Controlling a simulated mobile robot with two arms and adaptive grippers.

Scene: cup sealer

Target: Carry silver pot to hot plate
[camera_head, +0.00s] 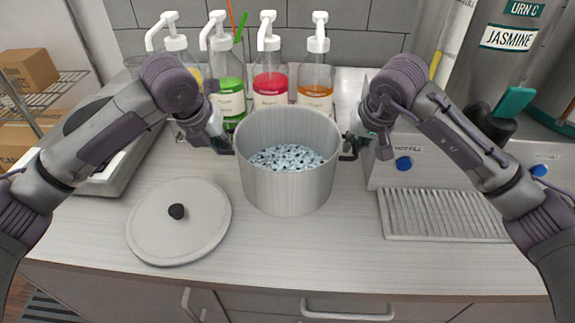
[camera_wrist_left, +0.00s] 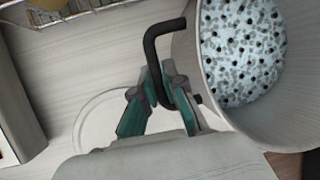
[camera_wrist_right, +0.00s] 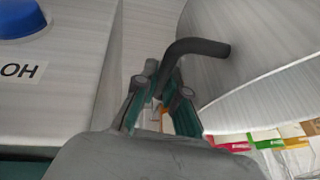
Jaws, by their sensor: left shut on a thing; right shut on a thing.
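The silver pot (camera_head: 287,187) is in the middle of the head view, upright, with pale liquid and dark pearls inside. It also shows in the left wrist view (camera_wrist_left: 215,100) and the right wrist view (camera_wrist_right: 260,70). My left gripper (camera_head: 228,148) is shut on the pot's black left handle (camera_wrist_left: 160,50). My right gripper (camera_head: 350,150) is shut on the black right handle (camera_wrist_right: 190,48). I cannot tell for sure whether the pot's base touches the counter. The hot plate cannot be made out for certain; a flat grey appliance (camera_head: 105,180) stands at the left, partly behind my left arm.
A round lid (camera_head: 178,240) with a black knob lies on the counter (camera_head: 300,255), front left of the pot. Several pump bottles (camera_head: 270,85) stand close behind it. A dispenser with blue knobs (camera_head: 385,175) and a slotted drip tray (camera_head: 440,215) stand at the right.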

